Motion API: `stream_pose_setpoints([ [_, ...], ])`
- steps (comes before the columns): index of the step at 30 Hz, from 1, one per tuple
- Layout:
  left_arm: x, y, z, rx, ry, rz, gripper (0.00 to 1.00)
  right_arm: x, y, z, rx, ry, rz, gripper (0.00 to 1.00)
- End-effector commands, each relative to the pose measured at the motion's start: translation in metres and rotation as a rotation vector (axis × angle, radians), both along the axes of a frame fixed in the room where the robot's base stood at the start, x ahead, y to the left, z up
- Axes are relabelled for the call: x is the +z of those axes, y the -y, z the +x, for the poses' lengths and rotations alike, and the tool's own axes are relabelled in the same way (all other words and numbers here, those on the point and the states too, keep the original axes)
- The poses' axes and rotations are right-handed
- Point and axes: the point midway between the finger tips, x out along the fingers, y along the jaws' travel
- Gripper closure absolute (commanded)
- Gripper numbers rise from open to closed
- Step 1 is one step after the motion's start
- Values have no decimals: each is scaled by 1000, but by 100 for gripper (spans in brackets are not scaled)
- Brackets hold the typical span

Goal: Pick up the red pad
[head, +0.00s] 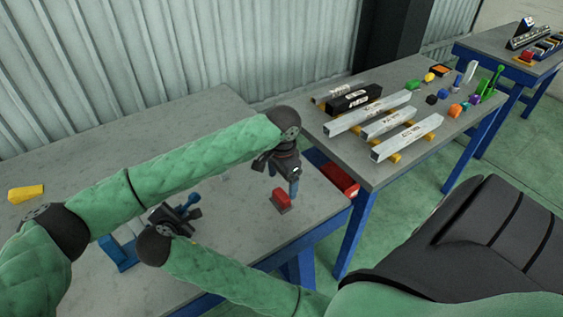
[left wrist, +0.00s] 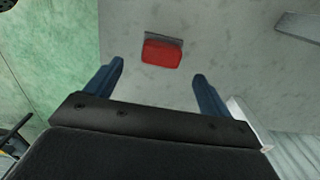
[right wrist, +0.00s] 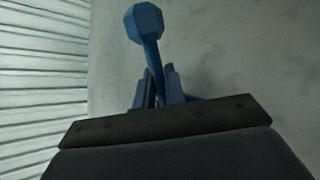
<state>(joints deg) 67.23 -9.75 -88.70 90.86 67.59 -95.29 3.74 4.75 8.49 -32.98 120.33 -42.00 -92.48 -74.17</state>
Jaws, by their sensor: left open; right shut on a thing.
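The red pad (head: 281,198) lies on the grey table near its right edge, with a darker grey part along one side. It also shows in the left wrist view (left wrist: 162,53), ahead of and between the fingertips, not touching them. My left gripper (head: 294,188) is open with its fingers pointing down, close above the pad; its two blue fingers (left wrist: 158,78) are wide apart and empty. My right gripper (right wrist: 160,75) is shut on a blue lever with a knob (right wrist: 145,22). In the head view the blue lever (head: 190,200) shows at the right gripper, partly hidden by the arm.
A yellow block (head: 26,193) lies at the table's far left. A blue and white fixture (head: 120,252) stands partly behind my arms. A red box (head: 340,180) sits between the tables. The second table (head: 375,175) holds long bars and several small coloured parts. Corrugated wall runs behind.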

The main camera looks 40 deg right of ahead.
Motion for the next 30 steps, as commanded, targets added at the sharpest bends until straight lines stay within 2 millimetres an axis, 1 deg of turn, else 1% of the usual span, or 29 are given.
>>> stream_pose_setpoints([
  [1, -8, 0, 0, 1, 0, 1, 18, 0, 0, 0, 0, 0, 0, 100],
  [3, -16, 0, 0, 1, 0, 1, 18, 0, 0, 0, 0, 0, 0, 100],
  [8, -24, 0, 1, 1, 1, 0, 18, 0, 0, 0, 0, 0, 0, 100],
  [11, -33, 0, 1, 1, 0, 1, 18, 0, 0, 0, 0, 0, 0, 100],
  [19, -68, -1, 3, 2, 0, 0, 18, 0, 0, 0, 0, 0, 0, 100],
  [22, -73, -1, 3, 1, 0, 0, 18, 0, 0, 0, 0, 0, 0, 100],
  [27, -73, -1, 3, 1, 0, 0, 18, 0, 0, 0, 0, 0, 0, 100],
  [28, -73, -1, 3, 1, 0, 0, 22, 0, 0, 0, 0, 0, 0, 100],
  [30, -73, -1, 3, 1, 0, 0, 36, 0, 0, 0, 0, 0, 0, 100],
])
